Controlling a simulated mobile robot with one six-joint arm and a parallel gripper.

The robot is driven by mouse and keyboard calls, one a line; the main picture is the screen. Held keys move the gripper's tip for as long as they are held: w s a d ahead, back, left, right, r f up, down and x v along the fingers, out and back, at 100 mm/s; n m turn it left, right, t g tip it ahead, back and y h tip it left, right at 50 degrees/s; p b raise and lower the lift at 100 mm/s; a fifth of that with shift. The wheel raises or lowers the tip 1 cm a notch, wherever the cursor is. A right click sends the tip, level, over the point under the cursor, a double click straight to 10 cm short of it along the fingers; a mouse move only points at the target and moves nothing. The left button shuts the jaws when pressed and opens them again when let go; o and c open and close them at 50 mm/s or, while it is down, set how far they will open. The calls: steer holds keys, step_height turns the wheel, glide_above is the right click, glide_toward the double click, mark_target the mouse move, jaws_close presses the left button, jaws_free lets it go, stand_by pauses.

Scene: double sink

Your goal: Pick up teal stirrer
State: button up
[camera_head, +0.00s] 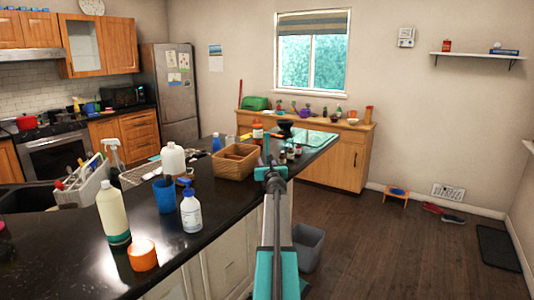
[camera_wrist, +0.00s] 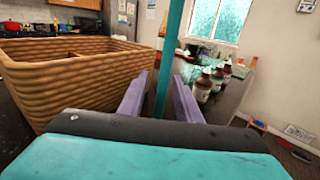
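The teal stirrer (camera_wrist: 163,75) stands nearly upright in the wrist view, leaning slightly right towards its top. Its top runs out of the picture and its lower end meets the dark edge of my gripper. My gripper (camera_wrist: 160,78) has its two purple fingers apart, one on each side of the stirrer. The stirrer looks nearer the right finger, with a gap to the left one. In the head view, the stirrer (camera_head: 266,150) shows as a thin teal bar just above my gripper (camera_head: 269,170), over the counter's right edge.
A wicker basket (camera_wrist: 75,80) stands close on the left; it also shows in the head view (camera_head: 228,168). Several small brown bottles (camera_wrist: 202,85) stand on the right. A blue cup (camera_head: 164,195) and white bottles are nearer on the black counter (camera_head: 85,270). Open floor lies right.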

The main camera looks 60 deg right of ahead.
steer(key=shift+c, duration=0.3)
jaws_close()
steer(key=shift+r, duration=0.1)
steer(key=shift+r+p, duration=0.75)
steer(key=shift+r, duration=0.9)
steer(key=s+a+r+b, duration=0.1)
steer(key=s+a+b, duration=0.1)
steer(key=s+a, duration=0.6)
steer(key=shift+s+r, duration=0.3)
steer(key=shift+s, duration=2.6)
steer(key=shift+a, duration=0.1)
